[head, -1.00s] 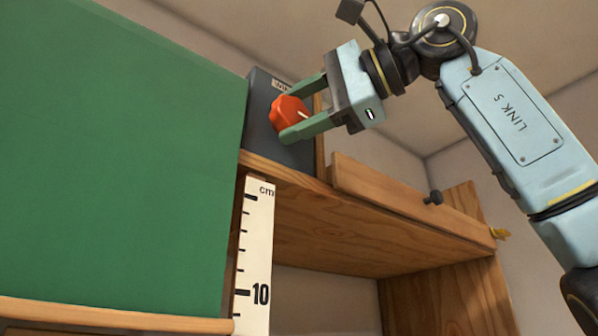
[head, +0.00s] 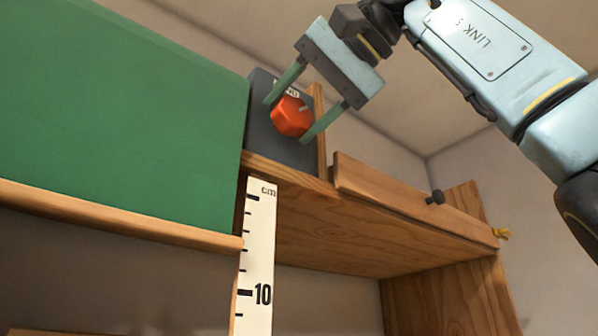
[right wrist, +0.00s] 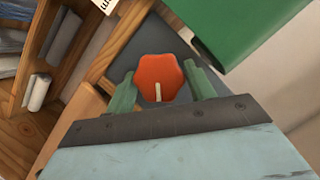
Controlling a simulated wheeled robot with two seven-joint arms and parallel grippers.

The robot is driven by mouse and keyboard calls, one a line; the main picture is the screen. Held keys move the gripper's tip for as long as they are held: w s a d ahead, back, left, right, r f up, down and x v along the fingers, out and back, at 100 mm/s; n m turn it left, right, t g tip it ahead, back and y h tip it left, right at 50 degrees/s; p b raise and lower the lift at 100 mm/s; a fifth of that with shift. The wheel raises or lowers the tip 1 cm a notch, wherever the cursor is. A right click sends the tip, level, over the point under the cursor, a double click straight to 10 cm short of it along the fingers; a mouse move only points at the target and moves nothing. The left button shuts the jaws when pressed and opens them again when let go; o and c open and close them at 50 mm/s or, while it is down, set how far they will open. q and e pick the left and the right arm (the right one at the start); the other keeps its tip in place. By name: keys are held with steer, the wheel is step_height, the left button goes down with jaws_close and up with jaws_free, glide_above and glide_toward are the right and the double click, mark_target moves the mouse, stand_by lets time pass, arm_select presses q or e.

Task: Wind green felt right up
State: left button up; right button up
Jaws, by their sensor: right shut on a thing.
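The green felt (head: 110,120) hangs at the left of the head view as a broad sheet with a wooden bar (head: 110,215) along its bottom edge. The bar's right end is beside the white cm ruler (head: 258,265), above the 10 mark. An orange-red faceted knob (head: 291,116) with a pale pointer line sits on a dark grey box (head: 262,148) right of the felt. My right gripper (head: 286,121) is shut on the knob, one finger on each side. The right wrist view shows the knob (right wrist: 158,78) between both fingers. My left gripper is not in view.
A wooden shelf (head: 350,235) runs right of the box, with a wooden strip (head: 390,192) and a small black knob (head: 437,197) on it. Below the bar is open space.

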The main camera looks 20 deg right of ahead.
steer(key=n+h, duration=0.2)
steer(key=n, duration=0.1)
steer(key=shift+a+t, duration=0.1)
steer(key=shift+t, duration=0.2)
steer(key=shift+f+n+t+h, duration=0.1)
steer(key=shift+n+t+h, duration=0.2)
steer(key=shift+n+h, duration=0.9)
steer(key=shift+n, duration=0.3)
steer(key=o, duration=1)
steer(key=shift+c, duration=0.2)
steer(key=v, duration=0.7)
steer(key=shift+s, duration=0.3)
